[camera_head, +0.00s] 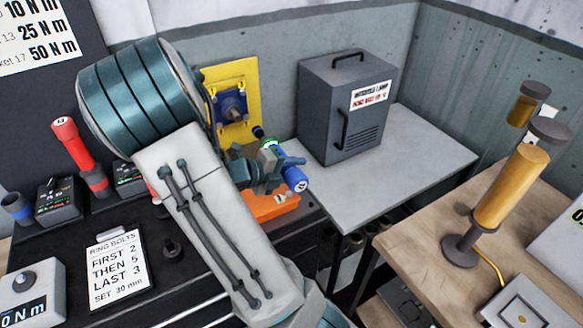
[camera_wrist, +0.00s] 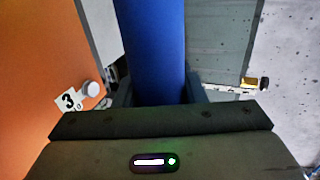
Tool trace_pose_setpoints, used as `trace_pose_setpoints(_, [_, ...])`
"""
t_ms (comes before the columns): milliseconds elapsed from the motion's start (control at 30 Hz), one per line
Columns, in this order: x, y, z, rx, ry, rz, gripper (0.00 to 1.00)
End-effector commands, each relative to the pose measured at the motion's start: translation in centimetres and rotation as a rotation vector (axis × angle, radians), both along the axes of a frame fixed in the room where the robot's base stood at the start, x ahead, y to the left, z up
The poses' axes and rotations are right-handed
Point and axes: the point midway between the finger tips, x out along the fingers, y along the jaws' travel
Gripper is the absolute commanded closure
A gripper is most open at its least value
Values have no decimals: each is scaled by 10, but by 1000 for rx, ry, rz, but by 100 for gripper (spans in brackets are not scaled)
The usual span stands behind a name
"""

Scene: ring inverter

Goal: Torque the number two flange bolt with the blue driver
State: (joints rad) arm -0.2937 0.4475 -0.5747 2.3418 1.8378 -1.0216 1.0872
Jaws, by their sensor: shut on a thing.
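My gripper (camera_head: 278,168) is shut on the blue driver (camera_head: 296,179), whose blue handle end sticks out at the lower right of the jaws. A dark end with a green-white band shows on their upper left. In the wrist view the blue driver (camera_wrist: 155,45) runs upright between the fingers and leaves the top edge. An orange surface (camera_wrist: 45,50) at the left there carries a tag (camera_wrist: 69,99) reading 3 beside a pale round knob or bolt head (camera_wrist: 91,88). I cannot make out a flange bolt marked two in either view.
A red-handled tool (camera_head: 72,142) stands by a dark station (camera_head: 58,202) at left. A clipboard (camera_head: 117,270) reads ring bolts, first 2, then 5, last 3, set 30 Nm. A yellow plate (camera_head: 243,75) stands behind my arm. A grey cabinet (camera_head: 340,115) occupies the side table (camera_head: 430,155).

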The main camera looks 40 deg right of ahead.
Motion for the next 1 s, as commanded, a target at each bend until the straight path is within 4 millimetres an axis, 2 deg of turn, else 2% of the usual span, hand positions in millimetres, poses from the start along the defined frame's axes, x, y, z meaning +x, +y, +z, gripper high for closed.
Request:
trace_pose_setpoints(233, [5,-1,2,-1,-7,1,92])
trace_pose_setpoints(800, [52,-13,2,0,-6,0,92])
trace_pose_setpoints(1000, [60,-15,2,1,-6,-1,92])
